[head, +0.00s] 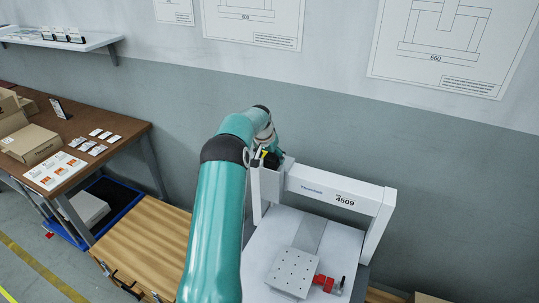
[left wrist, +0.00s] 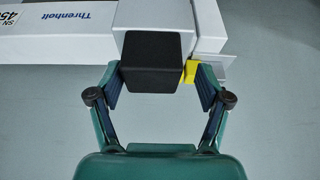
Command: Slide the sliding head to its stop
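The white gantry (head: 315,188) has a crossbeam marked "Threnholt" and 4509. The white sliding head (head: 266,184) sits at the beam's left end in the head view. A black block-shaped handle (left wrist: 157,65) sticks out from the head (left wrist: 150,13) in the left wrist view. My left gripper (head: 268,158) is at this handle. In the left wrist view its fingers (left wrist: 162,85) are spread, one on each side of the black handle. A small gap with a yellow piece (left wrist: 190,71) shows by the right finger. Contact at the left finger is unclear. My right gripper is not in view.
Below the beam are a perforated plate (head: 292,272) and a red clamp (head: 323,282) on the gantry's white base (head: 262,249). A wooden bench (head: 152,241) stands left of it. A brown table (head: 118,125) with boxes and cards is further left. The grey wall is behind.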

